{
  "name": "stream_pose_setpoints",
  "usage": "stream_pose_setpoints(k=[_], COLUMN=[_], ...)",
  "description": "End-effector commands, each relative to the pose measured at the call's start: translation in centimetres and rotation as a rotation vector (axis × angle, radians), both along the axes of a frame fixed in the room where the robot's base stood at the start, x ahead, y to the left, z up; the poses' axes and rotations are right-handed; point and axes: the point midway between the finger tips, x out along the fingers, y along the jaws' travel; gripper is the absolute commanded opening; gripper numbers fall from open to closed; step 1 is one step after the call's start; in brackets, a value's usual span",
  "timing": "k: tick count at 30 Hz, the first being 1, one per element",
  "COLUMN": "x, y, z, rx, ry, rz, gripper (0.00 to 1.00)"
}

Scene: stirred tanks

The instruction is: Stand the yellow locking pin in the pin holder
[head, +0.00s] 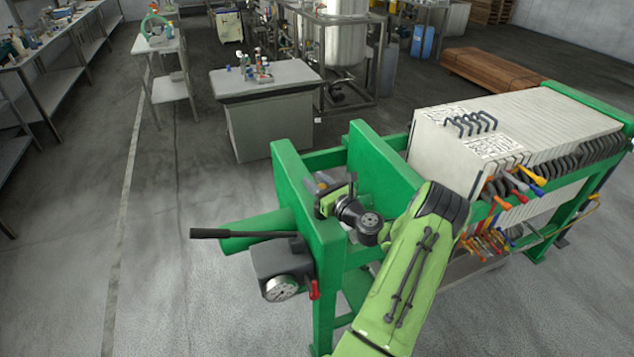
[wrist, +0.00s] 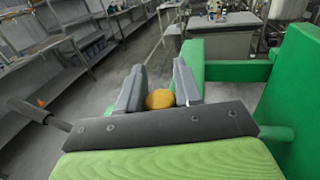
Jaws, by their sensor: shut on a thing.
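The yellow locking pin shows in the wrist view as a rounded yellow end (wrist: 160,99) between the two grey fingers of my gripper (wrist: 159,82). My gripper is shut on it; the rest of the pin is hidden. In the head view my gripper (head: 324,192) is over the gap between the two green plates at the near end of the press. The pin cannot be made out in that view. I cannot pick out the pin holder for certain in either view.
The green press end plate (head: 300,205) and second plate (head: 380,160) stand close on either side of my gripper. A black lever (head: 240,233) and a gauge (head: 281,288) stick out at the left. White filter plates (head: 500,130) fill the right. Open floor lies left.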

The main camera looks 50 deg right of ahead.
Motion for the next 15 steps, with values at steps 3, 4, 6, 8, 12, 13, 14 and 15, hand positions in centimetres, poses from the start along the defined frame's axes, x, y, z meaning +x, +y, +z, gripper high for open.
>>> stream_pose_setpoints(k=[3,4,6,8,12,13,14,15], x=[0.01,0.01,0.01,0.01,0.01,0.0,0.0,0.0], y=[0.0,0.0,0.0,0.0,0.0,0.0,0.0,0.0], z=[0.08,0.08,0.08,0.08,0.08,0.08,0.08,0.08], rx=[0.0,0.0,0.0,0.0,0.0,0.0,0.0,0.0], ry=[-0.001,-0.001,-0.001,-0.001,0.0,0.0,0.0,0.0], rz=[0.0,0.0,0.0,0.0,0.0,0.0,0.0,0.0], gripper=[0.05,0.36,0.47,0.56,0.64,0.64,0.64,0.64])
